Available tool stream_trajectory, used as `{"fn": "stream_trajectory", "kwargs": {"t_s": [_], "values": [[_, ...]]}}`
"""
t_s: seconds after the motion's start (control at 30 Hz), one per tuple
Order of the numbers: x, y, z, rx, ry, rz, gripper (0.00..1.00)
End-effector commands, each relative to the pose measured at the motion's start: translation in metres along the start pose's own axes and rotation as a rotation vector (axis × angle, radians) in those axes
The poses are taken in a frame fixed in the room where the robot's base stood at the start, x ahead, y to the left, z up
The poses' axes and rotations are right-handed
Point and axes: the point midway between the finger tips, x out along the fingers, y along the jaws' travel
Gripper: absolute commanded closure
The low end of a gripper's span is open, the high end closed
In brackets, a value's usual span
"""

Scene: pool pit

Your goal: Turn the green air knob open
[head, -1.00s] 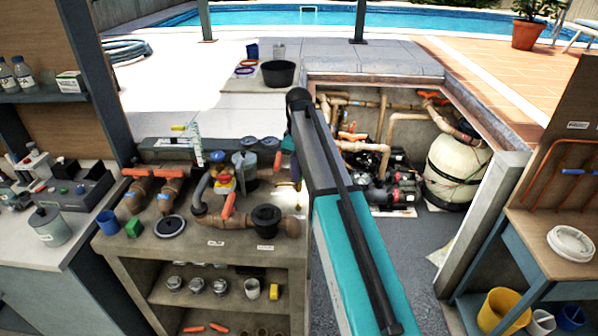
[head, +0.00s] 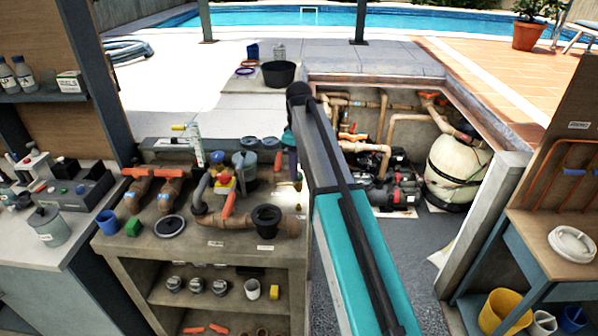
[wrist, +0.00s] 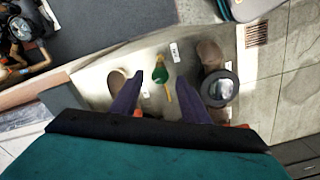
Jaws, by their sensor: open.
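In the wrist view, the green air knob (wrist: 160,74) shows between and beyond the fingers, with a small yellow part at its tip. My gripper (wrist: 156,80) is open, its two dark purple fingers spread to either side of the knob in the picture. I see no contact with it, and the distance to it is hard to judge.
In the wrist view, a pipe with a dark round cap (wrist: 219,88) stands right of the fingers. The pump pit (head: 430,232) lies right.

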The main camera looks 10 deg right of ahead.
Motion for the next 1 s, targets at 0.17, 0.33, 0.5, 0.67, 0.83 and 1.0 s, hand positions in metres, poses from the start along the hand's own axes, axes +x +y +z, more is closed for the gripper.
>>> {"fn": "stream_trajectory", "kwargs": {"t_s": [0.17,0.33,0.5,0.67,0.83,1.0], "values": [[-0.019,0.001,-0.001,0.0,0.001,0.002,0.58],[-0.04,0.001,-0.001,0.0,0.002,0.002,0.58],[-0.062,0.001,-0.001,0.0,0.002,0.002,0.58],[-0.084,0.001,-0.001,0.0,0.002,0.002,0.58],[-0.104,0.001,-0.001,0.0,0.001,0.001,0.58],[-0.118,0.0,0.0,0.0,0.001,0.0,0.58]]}}
